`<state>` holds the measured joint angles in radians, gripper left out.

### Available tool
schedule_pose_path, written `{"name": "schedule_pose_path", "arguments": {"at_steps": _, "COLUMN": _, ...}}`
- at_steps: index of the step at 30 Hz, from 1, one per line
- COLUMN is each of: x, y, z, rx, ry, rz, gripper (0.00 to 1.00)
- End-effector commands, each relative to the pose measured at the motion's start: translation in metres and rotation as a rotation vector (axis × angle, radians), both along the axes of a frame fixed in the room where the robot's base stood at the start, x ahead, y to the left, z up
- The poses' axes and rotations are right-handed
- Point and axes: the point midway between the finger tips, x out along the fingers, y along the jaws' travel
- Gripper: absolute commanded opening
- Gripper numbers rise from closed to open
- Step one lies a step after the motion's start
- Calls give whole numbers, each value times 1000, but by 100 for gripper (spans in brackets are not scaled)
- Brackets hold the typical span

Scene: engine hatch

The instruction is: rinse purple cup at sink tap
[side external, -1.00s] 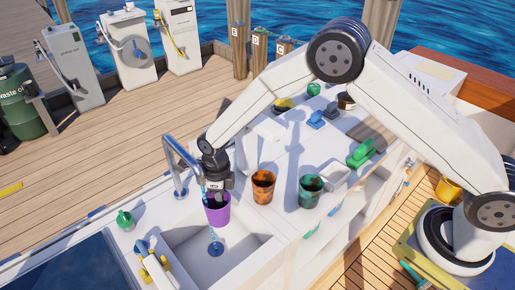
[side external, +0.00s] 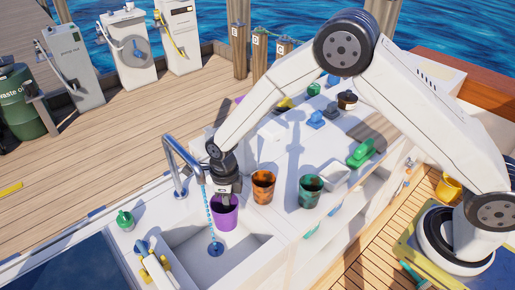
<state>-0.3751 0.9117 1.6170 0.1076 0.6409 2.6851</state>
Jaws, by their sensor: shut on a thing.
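The purple cup (side external: 224,218) is upright over the back right part of the sink (side external: 196,254). My gripper (side external: 226,199) points down and is shut on the cup's rim; the fingertips are partly hidden inside it. The tap (side external: 178,165) arches over the sink from its back left side. A blue stream of water (side external: 211,222) falls from its spout to the drain (side external: 216,249). The stream passes close along the left side of the cup. I cannot tell whether any of it enters the cup.
A brown-stained cup (side external: 263,186) and a green cup (side external: 310,190) stand on the counter right of the sink. A green bottle (side external: 125,220) stands left of the sink. A white and yellow item (side external: 153,265) sits at the sink's front left edge. A green brush-like thing (side external: 361,153) lies farther right.

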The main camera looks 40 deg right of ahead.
Motion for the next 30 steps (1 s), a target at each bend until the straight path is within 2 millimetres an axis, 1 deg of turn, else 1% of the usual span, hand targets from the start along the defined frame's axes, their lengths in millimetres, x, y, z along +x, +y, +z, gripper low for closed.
{"name": "schedule_pose_path", "arguments": {"at_steps": 30, "x": -51, "y": -22, "z": 0, "rx": 0, "ry": 0, "rz": 0, "gripper": 0}}
